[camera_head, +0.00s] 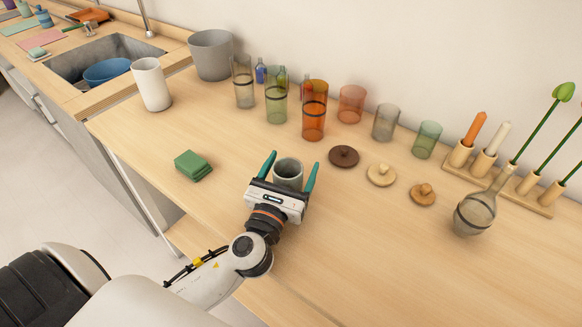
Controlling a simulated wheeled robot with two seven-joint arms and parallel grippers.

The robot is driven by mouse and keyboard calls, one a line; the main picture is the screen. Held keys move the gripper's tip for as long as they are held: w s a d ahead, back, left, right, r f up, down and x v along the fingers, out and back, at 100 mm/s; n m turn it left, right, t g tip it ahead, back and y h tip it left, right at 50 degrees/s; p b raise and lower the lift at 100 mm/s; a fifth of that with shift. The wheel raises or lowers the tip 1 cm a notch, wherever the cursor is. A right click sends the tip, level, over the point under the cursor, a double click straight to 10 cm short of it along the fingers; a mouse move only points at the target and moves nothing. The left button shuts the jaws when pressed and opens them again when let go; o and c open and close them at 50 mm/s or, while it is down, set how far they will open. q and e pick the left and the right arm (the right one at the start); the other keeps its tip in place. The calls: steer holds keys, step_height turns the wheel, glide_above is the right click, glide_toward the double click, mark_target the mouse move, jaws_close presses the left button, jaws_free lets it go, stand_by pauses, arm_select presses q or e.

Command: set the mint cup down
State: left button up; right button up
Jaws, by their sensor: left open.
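The mint cup (288,171) is a small grey-green cup, upright and open at the top. It stands on the wooden counter (350,260), as far as I can tell; its lower part is hidden behind my gripper. My left gripper (291,170) is open, with one teal finger on each side of the cup. A gap shows between the cup and the right finger; I cannot tell whether the left finger touches it. My right gripper is not in view.
Behind the cup stand several coloured glasses, among them a tall orange one (314,112). Three lids, one dark brown (343,156), lie to the right. A glass flask (477,212) stands farther right. The front counter is clear.

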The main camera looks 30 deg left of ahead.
arm_select(q)
steer(key=s, duration=0.2)
steer(key=s+b, duration=0.1)
steer(key=s, duration=0.1)
steer(key=s+d+f+b, duration=0.1)
steer(key=s, duration=0.1)
steer(key=shift+s, duration=0.7)
steer(key=shift+r, duration=0.1)
